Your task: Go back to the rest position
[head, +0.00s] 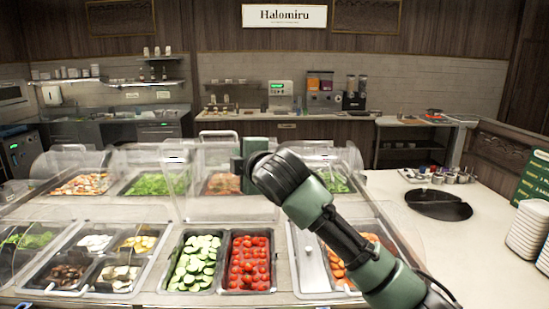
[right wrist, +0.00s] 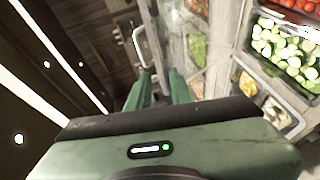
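My right arm comes in from the lower right in the head view and reaches over the food counter (head: 150,292). Its gripper (head: 252,150) is mostly hidden behind my own wrist there. In the right wrist view the right gripper (right wrist: 161,84) shows two green fingers with a gap between them. I see nothing held between them. A pale curved handle (right wrist: 138,45) lies beyond the fingertips, and I cannot tell how far off it is. My left gripper is not in view.
Clear guards (head: 85,160) stand over the counter close to my right arm. Pans of cucumber (head: 197,262) and tomatoes (head: 249,262) lie in front. At right are a black round plate (head: 438,204), small metal cups (head: 440,175) and stacked white plates (head: 528,228).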

